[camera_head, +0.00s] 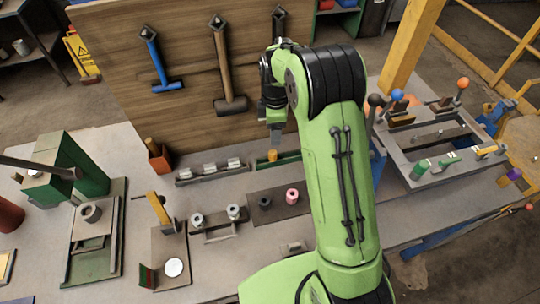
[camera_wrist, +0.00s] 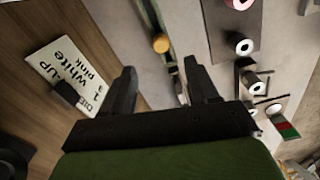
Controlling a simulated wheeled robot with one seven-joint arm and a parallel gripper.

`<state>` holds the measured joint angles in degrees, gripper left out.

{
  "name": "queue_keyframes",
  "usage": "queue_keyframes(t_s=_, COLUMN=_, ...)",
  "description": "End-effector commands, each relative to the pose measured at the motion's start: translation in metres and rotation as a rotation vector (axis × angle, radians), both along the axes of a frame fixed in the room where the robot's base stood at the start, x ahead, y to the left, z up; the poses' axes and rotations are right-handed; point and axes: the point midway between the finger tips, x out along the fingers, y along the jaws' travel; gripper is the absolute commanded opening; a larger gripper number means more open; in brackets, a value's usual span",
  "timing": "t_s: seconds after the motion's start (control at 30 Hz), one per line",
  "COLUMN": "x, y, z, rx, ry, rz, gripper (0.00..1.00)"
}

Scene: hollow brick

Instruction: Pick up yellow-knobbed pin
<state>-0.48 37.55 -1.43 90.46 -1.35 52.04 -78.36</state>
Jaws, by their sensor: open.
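The yellow-knobbed pin (camera_head: 272,154) stands at a green holder at the foot of the wooden board in the head view. Its round knob shows in the wrist view (camera_wrist: 160,43), beside a greenish rail. My gripper (camera_head: 276,141) points down just above the pin in the head view. In the wrist view my gripper (camera_wrist: 159,70) is open and empty. The knob lies beyond its fingertips, roughly between them. The pin's shaft is hidden below the knob.
The wooden board (camera_head: 120,60) with hanging hammers rises close behind. A card (camera_wrist: 66,75) is on it. A slotted rack (camera_head: 212,172), a pink cylinder (camera_head: 292,196) and metal cylinders (camera_head: 233,211) stand nearby. A grey frame fixture (camera_head: 440,165) is at right.

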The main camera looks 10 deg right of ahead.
Motion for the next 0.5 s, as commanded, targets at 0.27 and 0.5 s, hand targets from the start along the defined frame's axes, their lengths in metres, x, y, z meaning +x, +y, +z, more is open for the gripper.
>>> queue_keyframes(t_s=0.27, x=0.0, y=0.001, z=-0.051, rx=0.001, ry=0.002, rz=-0.001, gripper=0.59)
queue_keyframes(t_s=0.5, x=-0.004, y=0.002, z=-0.093, rx=0.001, ry=0.003, rz=-0.001, gripper=0.59)
